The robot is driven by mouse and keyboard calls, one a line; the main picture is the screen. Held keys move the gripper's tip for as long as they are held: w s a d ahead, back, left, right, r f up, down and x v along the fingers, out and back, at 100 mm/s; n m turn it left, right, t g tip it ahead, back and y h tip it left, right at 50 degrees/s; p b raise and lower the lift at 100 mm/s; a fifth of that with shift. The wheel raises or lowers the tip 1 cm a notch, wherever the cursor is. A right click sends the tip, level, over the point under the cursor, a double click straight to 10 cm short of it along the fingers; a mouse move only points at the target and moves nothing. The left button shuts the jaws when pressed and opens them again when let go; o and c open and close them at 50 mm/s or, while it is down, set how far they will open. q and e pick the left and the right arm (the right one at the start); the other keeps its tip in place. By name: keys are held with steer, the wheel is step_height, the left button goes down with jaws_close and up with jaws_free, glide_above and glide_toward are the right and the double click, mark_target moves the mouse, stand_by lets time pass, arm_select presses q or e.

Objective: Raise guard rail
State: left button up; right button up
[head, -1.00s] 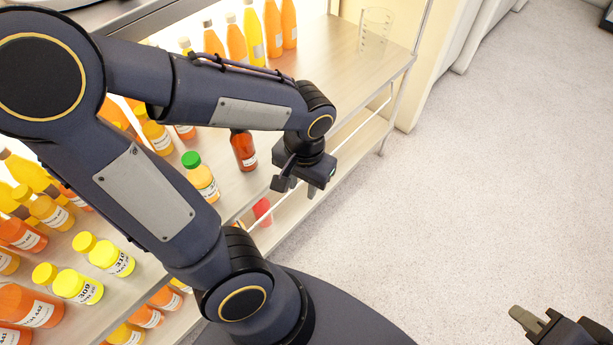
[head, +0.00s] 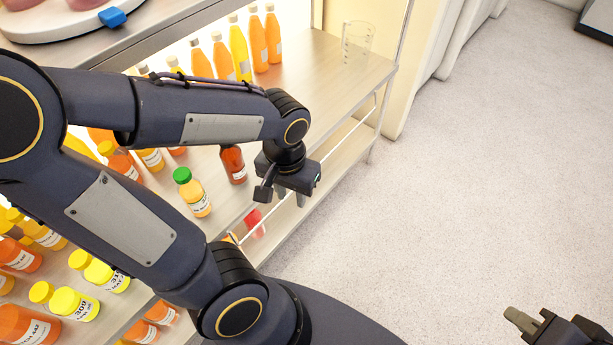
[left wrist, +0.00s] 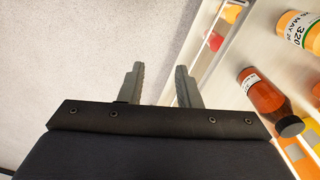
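The guard rail (head: 348,132) is a thin pale bar along the shelf's front, below the edge of the bottle-bearing board. My left arm and gripper hide its middle part. My left gripper (head: 282,194) hangs in front of the shelf edge, with its fingers apart and nothing between them. In the left wrist view its two fingers (left wrist: 160,72) are open over the pale floor, with the shelf front to their right. I see no clear contact with the rail. My right gripper (head: 524,318) is at the lower right, over the floor and far from the shelf; its opening is unclear.
A dark orange bottle (head: 233,164) and a green-capped bottle (head: 192,192) stand close behind the left gripper. A red item (head: 254,222) is on the lower level. A clear beaker (head: 356,42) stands at the far shelf end. The floor (head: 470,180) at right is clear.

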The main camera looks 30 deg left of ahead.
arm_select(q)
steer(key=w+a+f+m+t+y+b, duration=0.1)
steer(key=w+a+f+m+y+b, duration=0.15)
steer(key=w+f+y+b, duration=0.5)
steer(key=w+a+f+m+t+y+b, duration=0.1)
steer(key=w+a+f+y+b, duration=0.15)
steer(key=w+f+y, duration=0.85)
steer(key=w+d+f+m+t+h+b, duration=0.3)
steer(key=w+d+f+m+t, duration=0.1)
steer(key=w+f+t, duration=0.3)
steer(key=shift+y, duration=0.25)
steer(key=x, duration=0.4)
steer(key=s+x, duration=0.1)
steer(key=x, duration=0.2)
steer(key=shift+a+f, duration=0.3)
jaws_close()
